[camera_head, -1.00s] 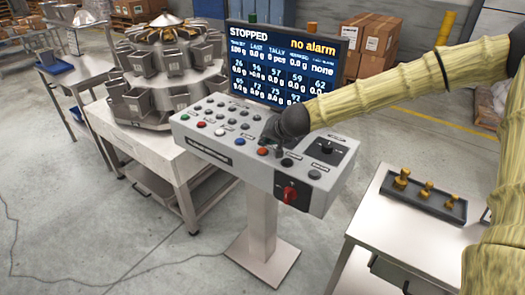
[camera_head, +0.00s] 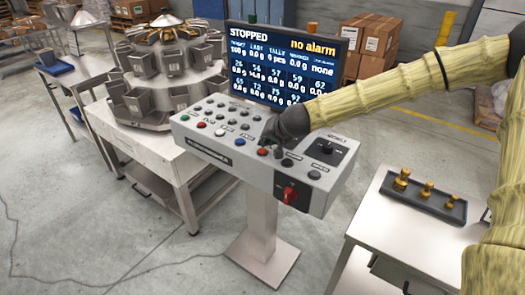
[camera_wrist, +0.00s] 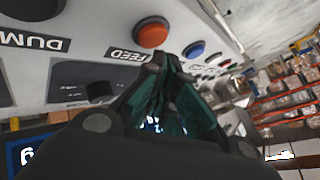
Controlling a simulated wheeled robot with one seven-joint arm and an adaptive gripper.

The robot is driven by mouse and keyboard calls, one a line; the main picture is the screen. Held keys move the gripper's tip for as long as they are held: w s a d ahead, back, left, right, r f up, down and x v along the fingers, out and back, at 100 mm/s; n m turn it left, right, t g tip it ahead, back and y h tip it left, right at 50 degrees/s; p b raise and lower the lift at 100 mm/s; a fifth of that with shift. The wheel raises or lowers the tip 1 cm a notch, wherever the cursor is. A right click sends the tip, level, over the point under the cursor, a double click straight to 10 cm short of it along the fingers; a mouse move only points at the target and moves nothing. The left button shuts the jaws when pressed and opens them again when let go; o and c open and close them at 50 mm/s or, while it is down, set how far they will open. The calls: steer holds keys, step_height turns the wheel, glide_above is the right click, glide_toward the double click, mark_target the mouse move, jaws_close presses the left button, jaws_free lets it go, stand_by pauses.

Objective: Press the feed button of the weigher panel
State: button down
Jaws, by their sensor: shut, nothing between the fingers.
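The weigher panel (camera_head: 205,152) is a grey sloped console on a pedestal with several coloured buttons. An orange-red button (camera_head: 262,151) sits on its front row; in the wrist view this button (camera_wrist: 152,32) is beside an upside-down FEED label (camera_wrist: 125,55). My gripper (camera_head: 277,147) is low over the panel, just right of and behind the orange-red button. In the wrist view my gripper (camera_wrist: 158,68) has its green-and-black fingers together and empty, with tips near the label and button. The button's face is uncovered there; I cannot tell whether the tips touch the panel.
A blue button (camera_wrist: 195,48) and a dark button (camera_wrist: 40,8) by the DUMP label flank it. A red rotary switch (camera_head: 287,193) is on the panel's front. The screen (camera_head: 285,62) behind reads STOPPED, no alarm. A weights tray (camera_head: 425,202) is on the right table.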

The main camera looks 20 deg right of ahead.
mark_target(265, 149)
steer(key=shift+f, duration=0.25)
steer(key=shift+f, duration=0.2)
steer(key=shift+f, duration=0.45)
stand_by(1.0)
steer(key=shift+r, duration=0.15)
steer(key=shift+r+p, duration=0.7)
steer(key=shift+r, duration=0.05)
steer(key=shift+r+p, duration=2.4)
steer(key=shift+r, duration=0.15)
steer(key=shift+a+f, duration=0.1)
